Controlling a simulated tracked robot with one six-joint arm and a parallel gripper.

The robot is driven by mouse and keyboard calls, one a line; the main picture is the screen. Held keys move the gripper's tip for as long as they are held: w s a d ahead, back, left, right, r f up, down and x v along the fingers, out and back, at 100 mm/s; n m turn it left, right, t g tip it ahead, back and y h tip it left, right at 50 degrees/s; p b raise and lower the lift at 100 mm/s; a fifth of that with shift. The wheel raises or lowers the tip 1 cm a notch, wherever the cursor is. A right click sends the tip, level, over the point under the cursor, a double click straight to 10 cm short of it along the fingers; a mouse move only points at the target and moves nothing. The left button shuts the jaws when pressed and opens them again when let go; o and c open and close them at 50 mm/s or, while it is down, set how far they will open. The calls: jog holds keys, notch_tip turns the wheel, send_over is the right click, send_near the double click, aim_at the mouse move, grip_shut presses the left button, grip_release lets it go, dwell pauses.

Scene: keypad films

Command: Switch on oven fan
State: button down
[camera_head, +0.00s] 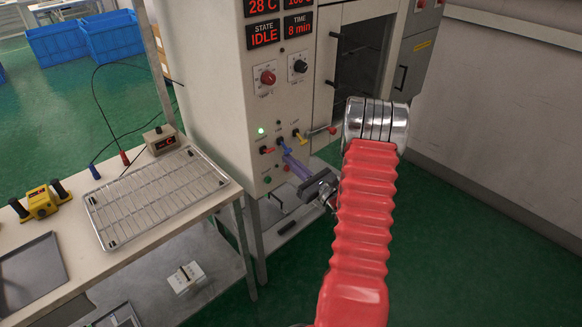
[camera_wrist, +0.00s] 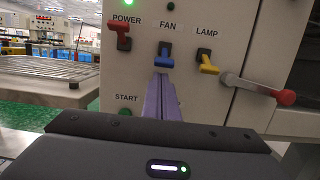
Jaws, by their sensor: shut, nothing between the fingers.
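The oven control panel shows in both views. The blue FAN lever (camera_wrist: 164,56) points down, with a dark plate above it; the small lamp over it (camera_wrist: 171,5) looks dark. My gripper (camera_wrist: 162,80) has its purple fingers shut and empty, with the tips just below the blue lever; I cannot tell whether they touch it. In the head view my gripper (camera_head: 286,153) reaches the panel's lower part from the front right. The red POWER lever (camera_wrist: 122,36) is up, with a lit green lamp (camera_wrist: 129,3) above it. The yellow LAMP lever (camera_wrist: 208,66) points down.
A door handle with a red knob (camera_wrist: 285,97) juts out right of the levers. A green START button (camera_wrist: 125,113) sits lower left of the fingers. The oven display (camera_head: 264,35) reads IDLE. A table with a wire rack (camera_head: 155,197) stands left of the oven.

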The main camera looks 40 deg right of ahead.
jog(key=shift+s+r, duration=0.25)
jog(key=shift+r, duration=0.1)
jog(key=shift+s+d, duration=0.1)
jog(key=shift+d, duration=0.05)
